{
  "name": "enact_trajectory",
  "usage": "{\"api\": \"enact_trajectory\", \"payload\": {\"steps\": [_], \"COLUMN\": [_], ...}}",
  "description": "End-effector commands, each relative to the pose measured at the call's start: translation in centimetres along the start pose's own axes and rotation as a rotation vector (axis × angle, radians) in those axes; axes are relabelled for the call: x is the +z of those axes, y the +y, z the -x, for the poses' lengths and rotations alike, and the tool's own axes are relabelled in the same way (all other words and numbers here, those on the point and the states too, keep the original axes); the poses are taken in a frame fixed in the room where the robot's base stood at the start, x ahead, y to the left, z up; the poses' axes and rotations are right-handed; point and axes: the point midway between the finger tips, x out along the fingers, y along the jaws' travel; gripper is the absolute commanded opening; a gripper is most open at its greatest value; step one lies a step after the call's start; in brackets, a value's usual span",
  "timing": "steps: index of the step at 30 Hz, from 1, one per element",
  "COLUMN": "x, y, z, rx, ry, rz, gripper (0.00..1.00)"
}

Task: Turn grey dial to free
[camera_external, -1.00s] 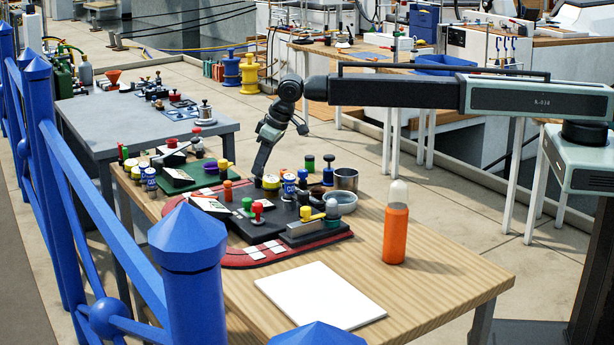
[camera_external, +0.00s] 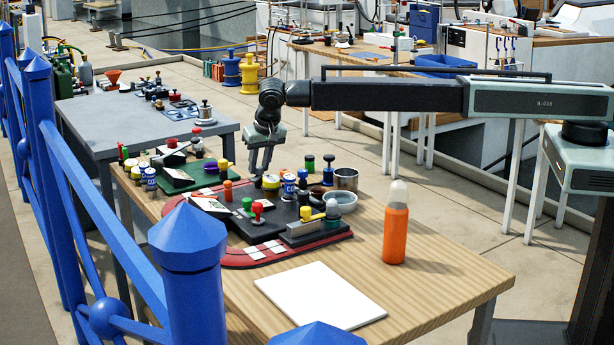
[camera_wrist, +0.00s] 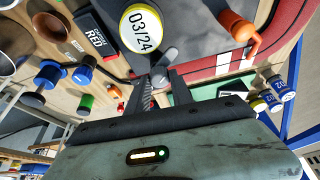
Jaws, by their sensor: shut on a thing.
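A small grey dial (camera_wrist: 168,54) shows between my fingertips in the wrist view, behind a yellow-topped cylinder marked 03/24 (camera_wrist: 140,28). My gripper (camera_wrist: 160,84) is shut on the dial, and its fingers hide part of it. In the external view my gripper (camera_external: 259,176) points down at the far edge of the dark panel (camera_external: 262,222), just beside the yellow-topped cylinder (camera_external: 271,182). The dial cannot be made out there, and I cannot read its setting.
Several coloured knobs stand close by, including an orange one (camera_wrist: 238,28), a blue one (camera_wrist: 85,68) and a green one (camera_wrist: 87,102). An orange bottle (camera_external: 396,225) and a white sheet (camera_external: 320,295) occupy the near table (camera_external: 450,275). A blue railing (camera_external: 185,260) runs along the left.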

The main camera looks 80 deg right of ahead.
Motion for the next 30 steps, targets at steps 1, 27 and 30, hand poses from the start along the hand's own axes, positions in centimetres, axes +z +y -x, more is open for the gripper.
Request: {"api": "enact_trajectory", "payload": {"steps": [1,27,30], "x": [0.04,0.16,0.13], "y": [-0.08,0.13,0.09], "z": [0.0,0.01,0.01], "rx": [0.009,0.046,0.045], "ry": [-0.001,-0.002,-0.002], "rz": [-0.02,-0.109,-0.109], "gripper": [0.0,0.48,0.48]}}
